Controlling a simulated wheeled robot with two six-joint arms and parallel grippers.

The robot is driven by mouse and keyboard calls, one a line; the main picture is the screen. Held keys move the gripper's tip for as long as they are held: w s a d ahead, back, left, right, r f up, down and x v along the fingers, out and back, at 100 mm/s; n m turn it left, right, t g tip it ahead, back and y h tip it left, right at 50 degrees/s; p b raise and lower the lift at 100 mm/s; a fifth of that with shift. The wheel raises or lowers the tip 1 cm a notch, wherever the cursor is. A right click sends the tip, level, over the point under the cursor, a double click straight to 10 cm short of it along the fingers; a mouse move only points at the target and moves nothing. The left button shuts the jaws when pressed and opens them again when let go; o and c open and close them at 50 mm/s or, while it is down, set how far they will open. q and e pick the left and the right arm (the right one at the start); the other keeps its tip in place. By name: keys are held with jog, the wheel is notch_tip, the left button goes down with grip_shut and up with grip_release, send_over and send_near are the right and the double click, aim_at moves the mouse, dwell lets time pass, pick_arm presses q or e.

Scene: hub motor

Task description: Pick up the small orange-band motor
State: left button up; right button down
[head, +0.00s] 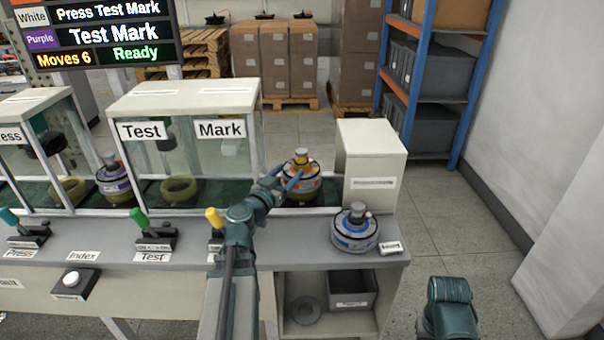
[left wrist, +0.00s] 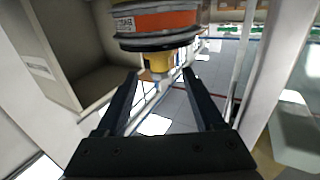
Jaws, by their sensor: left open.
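The small orange-band motor (head: 301,187) stands upright at the right end of the green conveyor, beside the white cabinet, with a yellow top. My left gripper (head: 285,180) is open just in front of it, overlapping its left side in the head view. In the left wrist view the motor (left wrist: 160,22) appears upside down at the top, its yellow part (left wrist: 160,62) showing beyond the open fingers (left wrist: 163,78). Nothing is held between the fingers. I cannot tell whether they touch the motor.
A blue-band motor (head: 355,229) stands on the counter (head: 300,252) at right, next to a small label. The white cabinet (head: 370,160) and the clear Test/Mark enclosure (head: 200,100) flank the orange-band motor. A purple-band motor (head: 114,184) stands farther left on the conveyor.

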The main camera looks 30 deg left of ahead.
aim_at(299, 161)
pick_arm(q)
jog(key=w, duration=0.6)
jog(key=shift+w+a, duration=0.2)
jog(key=shift+w, duration=0.05)
jog(key=shift+w, duration=0.1)
jog(key=w, duration=0.5)
jog(key=shift+r, duration=0.1)
grip_shut()
jog(key=shift+a, duration=0.1)
dwell(0.9)
